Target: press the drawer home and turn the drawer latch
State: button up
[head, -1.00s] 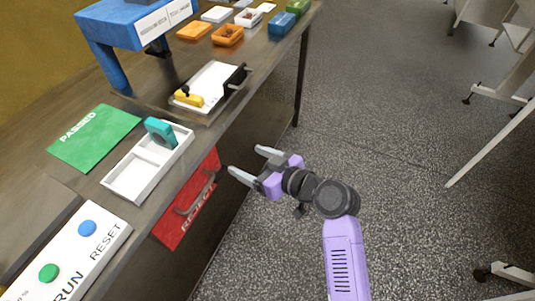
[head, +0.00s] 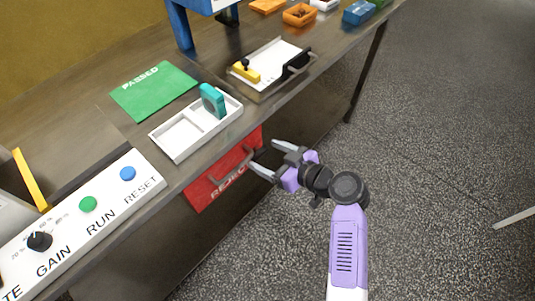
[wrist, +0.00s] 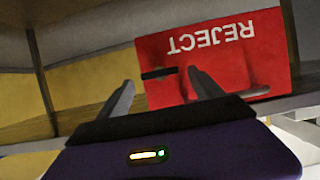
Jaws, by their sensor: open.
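A shallow tray-like drawer (head: 278,52) with a white inside and a dark front handle (head: 299,64) lies on the bench. A yellow latch piece (head: 246,71) with a black knob sits at its left end. I cannot tell how far the drawer is pushed in. My gripper (head: 263,155) is open and empty, in front of the bench and well short of the drawer. Its fingers point at the red REJECT front (head: 226,178), which has a grey handle and hangs below the bench edge. The red front also shows beyond the fingers in the wrist view (wrist: 222,60).
A white two-part tray (head: 181,139) with a teal block (head: 212,101) stands near the bench edge. A green PASSED mat (head: 153,90) lies behind. A control panel (head: 110,212) is at left and a blue frame (head: 180,25) at the back.

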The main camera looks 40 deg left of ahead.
jog(key=shift+a+f, duration=0.1)
jog(key=shift+a, duration=0.15)
jog(key=c, duration=1.4)
